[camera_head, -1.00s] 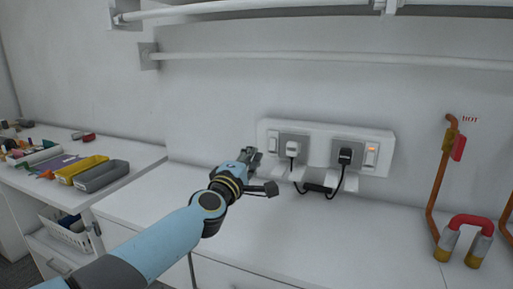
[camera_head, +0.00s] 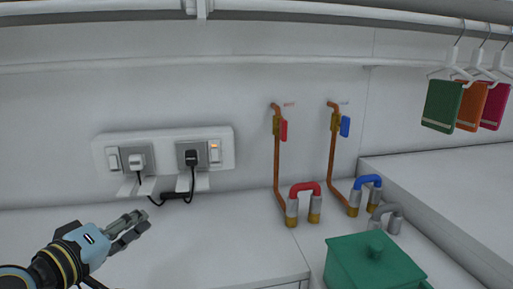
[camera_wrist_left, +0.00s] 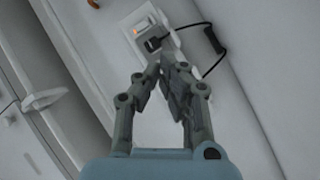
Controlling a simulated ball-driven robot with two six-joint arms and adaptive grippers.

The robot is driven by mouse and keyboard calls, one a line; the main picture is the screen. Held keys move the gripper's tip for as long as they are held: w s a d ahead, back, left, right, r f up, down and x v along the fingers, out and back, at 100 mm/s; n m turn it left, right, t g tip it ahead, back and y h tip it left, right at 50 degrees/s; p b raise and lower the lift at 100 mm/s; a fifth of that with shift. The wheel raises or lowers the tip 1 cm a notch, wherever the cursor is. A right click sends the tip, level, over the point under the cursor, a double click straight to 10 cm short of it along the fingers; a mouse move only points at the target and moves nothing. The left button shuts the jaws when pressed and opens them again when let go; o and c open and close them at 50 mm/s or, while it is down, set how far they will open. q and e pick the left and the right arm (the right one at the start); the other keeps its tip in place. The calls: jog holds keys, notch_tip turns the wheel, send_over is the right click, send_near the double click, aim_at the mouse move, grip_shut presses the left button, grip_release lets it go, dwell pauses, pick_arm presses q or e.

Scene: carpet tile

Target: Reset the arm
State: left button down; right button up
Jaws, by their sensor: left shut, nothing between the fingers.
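My left gripper (camera_head: 128,228) is at the lower left of the head view, in front of and below the wall socket panel. Its fingers are closed together with nothing between them. The left wrist view also shows the closed fingers (camera_wrist_left: 162,72), with the socket panel beyond their tips. My left arm comes in from the lower left corner. My right gripper is in neither current view.
The counter's middle is clear.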

pick_arm(q)
jog(key=s+d+f+m+g+y, duration=0.1)
jog(key=s+f+m+g, duration=0.2)
jog(key=s, duration=0.4)
jog(key=s+d+f+m+g, duration=0.2)
jog(key=s+f+m+g, duration=0.15)
jog(key=s, duration=0.35)
jog(key=s+a+m+g+y, duration=0.2)
jog(key=s+a+g+y, duration=0.4)
jog(key=s, duration=0.8)
jog(key=s+a+f+b, duration=0.1)
jog(key=f+b, duration=0.2)
jog(key=f, duration=1)
jog(key=s+a+f+h+b, duration=0.1)
jog(key=f+b, duration=0.3)
jog(key=f, duration=0.9)
jog(key=s+a+f+b, duration=0.1)
jog(key=a+f+b, duration=0.15)
jog(key=f, duration=1.05)
jog(key=s+f+g+b, duration=0.2)
jog(key=s+f+b, duration=0.5)
jog(key=s+f, duration=1)
notch_tip(320, 180, down, 4)
jog(key=shift+s+r, duration=0.2)
jog(key=shift+s+d, duration=0.1)
jog(key=shift+d, duration=0.05)
